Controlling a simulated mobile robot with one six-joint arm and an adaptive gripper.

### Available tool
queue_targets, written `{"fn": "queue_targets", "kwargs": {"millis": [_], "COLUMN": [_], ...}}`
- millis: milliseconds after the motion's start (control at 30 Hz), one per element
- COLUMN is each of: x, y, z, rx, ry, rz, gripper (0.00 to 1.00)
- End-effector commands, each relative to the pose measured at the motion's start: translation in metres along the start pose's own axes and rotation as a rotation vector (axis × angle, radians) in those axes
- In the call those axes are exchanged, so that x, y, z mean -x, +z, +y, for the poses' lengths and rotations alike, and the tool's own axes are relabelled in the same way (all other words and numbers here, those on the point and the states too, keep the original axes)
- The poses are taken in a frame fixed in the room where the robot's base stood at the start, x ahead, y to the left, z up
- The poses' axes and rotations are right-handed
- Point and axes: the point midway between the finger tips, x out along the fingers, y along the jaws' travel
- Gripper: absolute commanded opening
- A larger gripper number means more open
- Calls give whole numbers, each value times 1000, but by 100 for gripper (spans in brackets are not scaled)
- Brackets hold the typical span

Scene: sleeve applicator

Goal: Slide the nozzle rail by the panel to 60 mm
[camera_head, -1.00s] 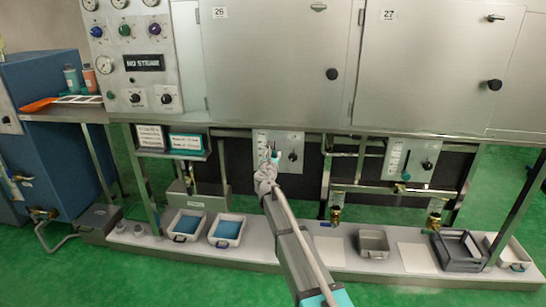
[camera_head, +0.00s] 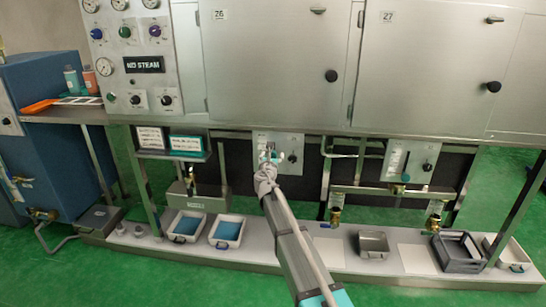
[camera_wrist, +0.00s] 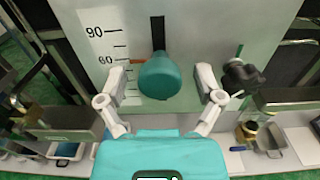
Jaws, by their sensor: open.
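The pale panel (camera_wrist: 215,35) fills the upper wrist view; it also shows in the head view (camera_head: 290,141) under the cabinets. A rounded teal knob (camera_wrist: 160,76) stands out at the lower end of the panel's dark vertical slot (camera_wrist: 157,32). To its left is a printed scale (camera_wrist: 97,42) with 90 above 60.
A black rotary knob (camera_wrist: 241,75) sits on the panel, just right of my right finger. A similar panel (camera_head: 424,152) with a teal handle is further right. Pipes and brass valves (camera_head: 336,215) hang below. Trays stand on the low shelf (camera_head: 330,245).

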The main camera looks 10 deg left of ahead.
Motion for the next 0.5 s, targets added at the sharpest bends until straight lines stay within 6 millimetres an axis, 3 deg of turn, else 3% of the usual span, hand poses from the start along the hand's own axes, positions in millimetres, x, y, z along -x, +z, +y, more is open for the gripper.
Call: {"fn": "queue_targets", "kwargs": {"millis": [267, 500], "x": [13, 45], "y": [0, 0], "z": [0, -1], "rx": [0, 0], "ry": [0, 2], "rz": [0, 0], "gripper": [85, 85]}}
